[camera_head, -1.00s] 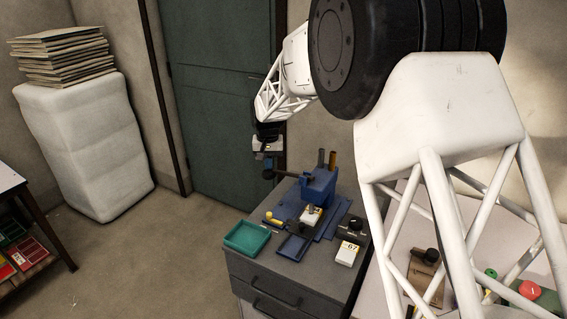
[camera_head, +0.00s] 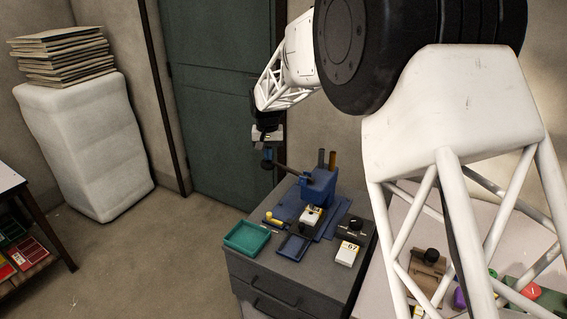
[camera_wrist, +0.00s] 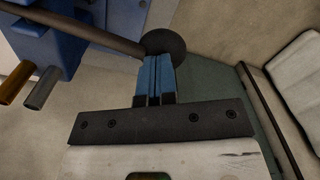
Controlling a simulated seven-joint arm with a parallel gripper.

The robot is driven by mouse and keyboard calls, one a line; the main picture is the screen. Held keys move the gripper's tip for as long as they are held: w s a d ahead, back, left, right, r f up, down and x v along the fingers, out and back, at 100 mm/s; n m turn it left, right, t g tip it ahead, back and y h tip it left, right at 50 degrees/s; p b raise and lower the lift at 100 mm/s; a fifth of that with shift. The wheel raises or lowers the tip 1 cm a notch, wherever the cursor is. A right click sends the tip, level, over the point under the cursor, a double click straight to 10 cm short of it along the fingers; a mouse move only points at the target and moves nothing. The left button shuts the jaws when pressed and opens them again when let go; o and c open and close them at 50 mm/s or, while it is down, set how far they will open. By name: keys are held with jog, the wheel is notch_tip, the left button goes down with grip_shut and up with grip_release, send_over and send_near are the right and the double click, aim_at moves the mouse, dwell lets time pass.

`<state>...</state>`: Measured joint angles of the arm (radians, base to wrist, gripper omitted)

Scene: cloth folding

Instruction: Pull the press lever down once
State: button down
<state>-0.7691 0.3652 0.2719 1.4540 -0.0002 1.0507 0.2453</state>
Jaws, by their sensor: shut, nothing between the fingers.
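The blue press (camera_head: 320,190) stands on the dark cabinet, and its upper part shows in the wrist view (camera_wrist: 62,40). Its dark lever (camera_head: 291,171) reaches left from the press, its outer end tilted up. The round black knob at the lever's end shows in the wrist view (camera_wrist: 170,42). My gripper (camera_head: 267,158) is at the knob end of the lever. Its blue fingers (camera_wrist: 152,60) are together with nothing between them and overlap the lever end and knob in the wrist view. I cannot tell whether they touch.
Two tubes (camera_head: 327,158) rise behind the press. Open floor lies to the left.

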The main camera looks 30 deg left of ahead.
jog(key=shift+r, duration=2.15)
